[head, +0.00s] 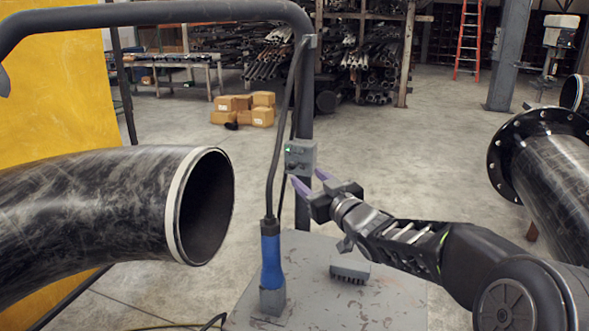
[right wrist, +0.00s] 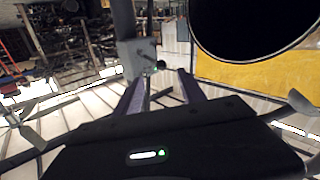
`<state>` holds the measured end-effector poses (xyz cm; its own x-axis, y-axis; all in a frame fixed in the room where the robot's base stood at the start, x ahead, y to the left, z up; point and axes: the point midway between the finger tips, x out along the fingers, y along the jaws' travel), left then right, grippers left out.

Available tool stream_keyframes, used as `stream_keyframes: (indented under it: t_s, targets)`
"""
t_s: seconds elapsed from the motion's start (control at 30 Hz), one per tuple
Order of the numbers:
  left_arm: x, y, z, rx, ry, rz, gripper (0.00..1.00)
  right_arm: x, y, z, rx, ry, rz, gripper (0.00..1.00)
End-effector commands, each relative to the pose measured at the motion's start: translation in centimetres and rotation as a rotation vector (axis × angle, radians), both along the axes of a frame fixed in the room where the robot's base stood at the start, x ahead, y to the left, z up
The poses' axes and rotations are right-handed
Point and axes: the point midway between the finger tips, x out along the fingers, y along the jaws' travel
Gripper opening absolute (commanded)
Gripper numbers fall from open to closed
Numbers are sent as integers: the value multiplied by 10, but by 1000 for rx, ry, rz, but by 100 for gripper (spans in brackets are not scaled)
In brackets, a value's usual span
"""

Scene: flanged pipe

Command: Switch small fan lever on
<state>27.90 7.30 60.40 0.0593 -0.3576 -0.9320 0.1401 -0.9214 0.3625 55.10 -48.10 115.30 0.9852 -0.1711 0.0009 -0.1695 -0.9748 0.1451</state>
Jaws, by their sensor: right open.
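A small grey switch box (head: 300,157) is fixed to the dark upright post of the pipe frame, with a small green light on its face. It also shows in the right wrist view (right wrist: 136,58), where a dark knob, apparently the lever (right wrist: 161,66), sticks out at its right side beside a green glow. My right gripper (head: 310,181) is open and empty, its purple fingers pointing at the box from just below and in front. In the right wrist view the knob appears between the two fingertips; I cannot tell whether they touch it. My left gripper is not in view.
A large black pipe (head: 90,205) with a pale rim opens toward the post from the left. A blue-handled tool (head: 271,255) stands on the grey plate (head: 330,305), near a small finned block (head: 349,271). A flanged pipe (head: 550,165) is at right. Open floor lies behind.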

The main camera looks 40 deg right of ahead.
Motion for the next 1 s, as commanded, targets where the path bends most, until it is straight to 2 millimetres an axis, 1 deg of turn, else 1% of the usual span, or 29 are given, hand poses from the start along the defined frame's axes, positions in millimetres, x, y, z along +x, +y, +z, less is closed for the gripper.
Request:
stream_keyframes:
  t_s: [0.17, 0.4, 0.5, 0.63, 0.87, 0.9, 1.0]
  targets:
    - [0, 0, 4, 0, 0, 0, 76, 18, -3, 0, 1, 2, 2, 48]
    - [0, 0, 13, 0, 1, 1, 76, 55, -9, 1, 3, 2, 1, 48]
    - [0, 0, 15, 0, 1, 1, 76, 66, -11, 0, 3, 1, 0, 48]
    - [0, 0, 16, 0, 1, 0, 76, 74, -12, 0, 2, 2, 1, 48]
    - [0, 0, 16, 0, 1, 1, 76, 75, -13, 0, 2, 0, 0, 48]
    - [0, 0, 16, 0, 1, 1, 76, 75, -13, 0, 2, 0, 0, 47]
    - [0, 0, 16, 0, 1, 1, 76, 75, -13, 0, 2, 0, 0, 39]
